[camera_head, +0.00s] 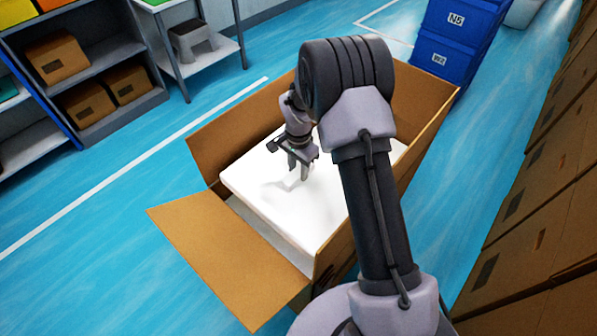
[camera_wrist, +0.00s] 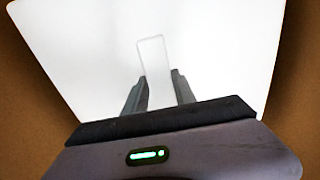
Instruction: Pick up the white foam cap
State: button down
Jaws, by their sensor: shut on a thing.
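The white foam cap (camera_head: 262,190) is a broad flat slab inside an open cardboard box (camera_head: 185,225). It looks tilted a little against the box, with a gap at its near left edge. My gripper (camera_head: 301,172) points down at the middle of the cap. In the wrist view the cap (camera_wrist: 85,50) fills most of the picture. My gripper (camera_wrist: 160,88) has its two fingers on either side of a narrow upright white tab (camera_wrist: 152,58) on the cap, and is shut on it. My arm hides the right part of the cap in the head view.
The box's flaps stand open, one (camera_head: 235,255) spreading toward the near left. Blue bins (camera_head: 447,55) stand behind the box. A shelf with cartons (camera_head: 58,58) is at the left, and stacked cartons (camera_head: 530,215) line the right. Blue floor (camera_head: 95,215) is clear at the left.

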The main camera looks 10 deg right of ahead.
notch_tip(320, 180, up, 25)
jog(key=p, duration=1.5)
jog(key=shift+f, duration=0.15)
